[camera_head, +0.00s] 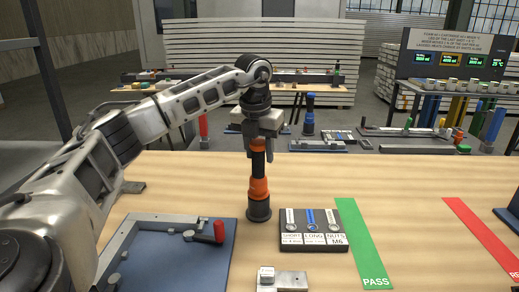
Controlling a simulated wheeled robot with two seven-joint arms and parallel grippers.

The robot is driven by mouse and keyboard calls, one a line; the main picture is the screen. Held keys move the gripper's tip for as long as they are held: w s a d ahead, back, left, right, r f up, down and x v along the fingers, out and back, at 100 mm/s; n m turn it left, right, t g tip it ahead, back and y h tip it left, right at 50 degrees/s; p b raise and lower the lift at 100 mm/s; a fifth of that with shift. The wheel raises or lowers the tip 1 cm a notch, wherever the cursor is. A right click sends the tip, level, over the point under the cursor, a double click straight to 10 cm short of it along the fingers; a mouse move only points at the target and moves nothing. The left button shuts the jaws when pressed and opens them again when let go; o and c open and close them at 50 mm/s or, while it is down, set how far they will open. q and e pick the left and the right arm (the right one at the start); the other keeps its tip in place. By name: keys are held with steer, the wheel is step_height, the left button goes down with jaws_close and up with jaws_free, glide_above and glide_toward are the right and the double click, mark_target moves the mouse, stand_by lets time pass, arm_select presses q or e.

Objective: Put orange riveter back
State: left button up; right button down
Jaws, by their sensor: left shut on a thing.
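The orange riveter (258,187) is orange and black and stands upright on the wooden table, just left of the parts tray. Its dark base appears to touch the table or a holder there; I cannot tell which. My left gripper (259,150) comes down from above and is shut on the riveter's upper part. The gripper's fingers hide some of the riveter's top. My right gripper is not in view.
A dark parts tray (340,243) with labelled slots stands right of the riveter. A blue fixture plate (165,262) with a red-handled clamp lies left. Green PASS (362,245) and red (480,232) strips mark the right side. A small metal block (291,281) sits at the front.

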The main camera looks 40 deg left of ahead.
arm_select(q)
steer(key=shift+f, duration=0.45)
steer(key=o, duration=0.9)
steer(key=r, duration=0.4)
steer(key=s+r, duration=0.1)
steer(key=r, duration=0.7)
steer(key=shift+s+d+r, duration=0.3)
steer(key=shift+s+r, duration=0.1)
